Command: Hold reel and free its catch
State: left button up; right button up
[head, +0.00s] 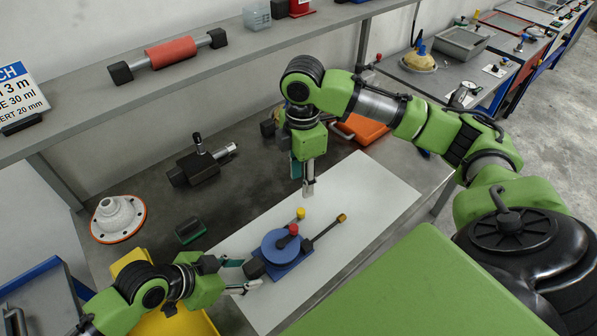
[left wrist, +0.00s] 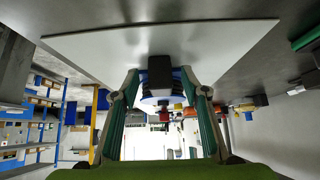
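A blue reel (head: 280,245) with a red knob (head: 293,229) at its middle sits on the white sheet (head: 365,190). A black block (head: 254,268) stands out from its left side. A yellow knob (head: 300,213) and a dark lever with an orange tip (head: 342,218) are at its far side. My left gripper (head: 240,274) is open, its fingers apart on either side of the black block. In the left wrist view the block (left wrist: 160,75) shows between the fingers with gaps, hiding much of the reel. My right gripper (head: 308,190) points down above the sheet, beyond the reel; its finger gap is unclear.
A grey valve-like tool (head: 197,165), a white cone on an orange-rimmed disc (head: 118,216) and a dark green block (head: 190,230) are on the bench's left. An orange tray (head: 362,129) lies behind my right gripper. The sheet's right part is clear.

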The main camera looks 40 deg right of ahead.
pick_arm(q)
jog(key=v, duration=1.2)
